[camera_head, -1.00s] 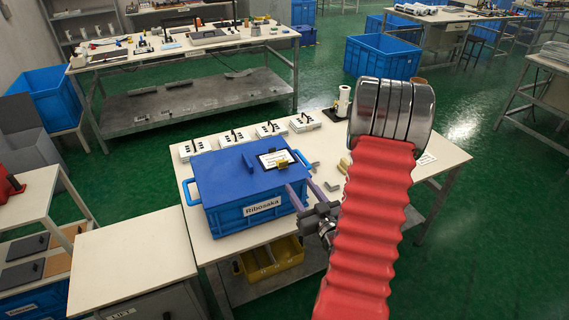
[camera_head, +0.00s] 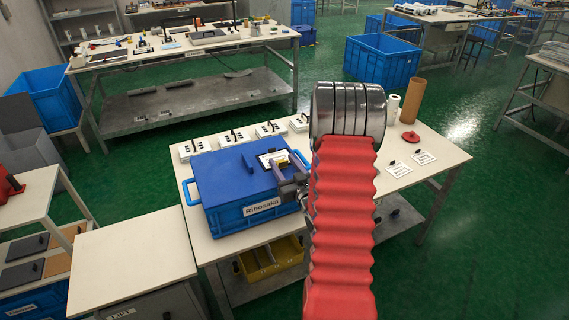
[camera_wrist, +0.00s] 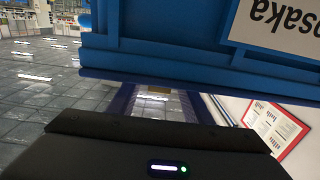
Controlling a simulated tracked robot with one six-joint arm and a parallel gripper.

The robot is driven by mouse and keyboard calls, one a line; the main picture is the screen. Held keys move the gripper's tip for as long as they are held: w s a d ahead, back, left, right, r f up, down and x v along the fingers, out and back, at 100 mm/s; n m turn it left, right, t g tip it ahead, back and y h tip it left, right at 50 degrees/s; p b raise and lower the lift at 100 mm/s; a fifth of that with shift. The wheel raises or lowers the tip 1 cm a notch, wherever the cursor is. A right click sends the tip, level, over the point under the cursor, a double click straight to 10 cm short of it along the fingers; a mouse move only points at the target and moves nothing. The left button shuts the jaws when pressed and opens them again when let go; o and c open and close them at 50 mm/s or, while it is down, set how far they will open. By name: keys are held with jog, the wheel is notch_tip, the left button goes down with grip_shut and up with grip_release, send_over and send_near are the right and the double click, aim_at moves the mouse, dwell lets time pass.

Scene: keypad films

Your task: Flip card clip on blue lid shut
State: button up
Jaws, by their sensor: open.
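The blue lid (camera_head: 222,172) lies closed on a blue box (camera_head: 225,217) labelled "Ribosaka" on the white table. A white card (camera_head: 270,158) lies on the lid's right part. The card clip is small and mostly hidden by my gripper, so I cannot tell its position. My gripper (camera_head: 282,174) is at the lid's right edge, just in front of the card, with its fingers apart and nothing seen between them. In the wrist view the box wall (camera_wrist: 180,45) appears upside down, above my open gripper (camera_wrist: 168,104).
Several white switch boxes (camera_head: 233,138) stand along the table's back edge behind the box. A brown tube (camera_head: 412,102) and a white roll (camera_head: 392,108) stand to the right. Two white cards (camera_head: 398,169) lie at the table's right side. A bench (camera_head: 130,272) stands at the left.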

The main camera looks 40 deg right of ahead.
jog(key=shift+w+d, duration=0.1)
jog(key=shift+w, duration=0.05)
jog(key=c, duration=1.1)
